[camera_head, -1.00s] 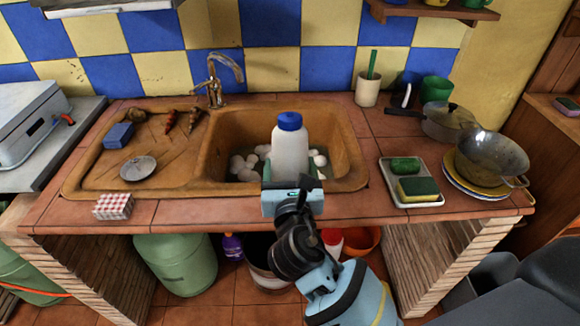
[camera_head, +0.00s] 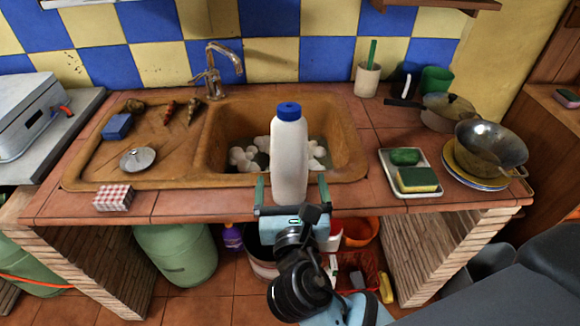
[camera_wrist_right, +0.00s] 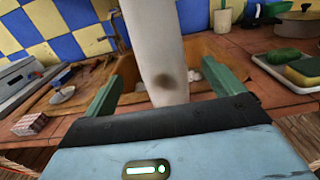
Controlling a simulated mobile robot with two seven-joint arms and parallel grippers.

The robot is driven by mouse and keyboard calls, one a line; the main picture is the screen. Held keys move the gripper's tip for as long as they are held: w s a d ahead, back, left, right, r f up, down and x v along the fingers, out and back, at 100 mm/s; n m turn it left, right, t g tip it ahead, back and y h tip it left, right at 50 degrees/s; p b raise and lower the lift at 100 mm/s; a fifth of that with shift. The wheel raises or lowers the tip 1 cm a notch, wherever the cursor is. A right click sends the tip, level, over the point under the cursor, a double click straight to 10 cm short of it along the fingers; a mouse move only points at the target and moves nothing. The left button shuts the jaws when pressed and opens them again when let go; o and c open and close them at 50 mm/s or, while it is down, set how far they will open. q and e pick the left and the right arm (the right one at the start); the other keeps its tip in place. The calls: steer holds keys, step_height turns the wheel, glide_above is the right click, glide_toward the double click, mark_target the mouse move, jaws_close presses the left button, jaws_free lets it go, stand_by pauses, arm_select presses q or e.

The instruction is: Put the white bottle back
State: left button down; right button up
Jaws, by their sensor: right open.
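The white bottle (camera_head: 290,155) with a blue cap (camera_head: 289,110) is upright at the counter's front edge, before the sink basin. Its lower end is between the two green fingers of my right gripper (camera_head: 291,182). In the right wrist view, the bottle (camera_wrist_right: 152,45) rises between the spread fingers of the gripper (camera_wrist_right: 160,85), with a gap on each side; its top is out of frame. I cannot tell whether its base rests on the counter. My left gripper is not in view.
Behind the bottle is the brown sink (camera_head: 345,140) with white round things and a tap (camera_head: 213,70). A checked box (camera_head: 113,197) sits front left. A sponge tray (camera_head: 425,165) and a metal bowl (camera_head: 490,145) on plates stand right.

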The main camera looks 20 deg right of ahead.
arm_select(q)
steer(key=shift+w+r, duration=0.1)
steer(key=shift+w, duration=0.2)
arm_select(e)
steer(key=shift+v, duration=2.15)
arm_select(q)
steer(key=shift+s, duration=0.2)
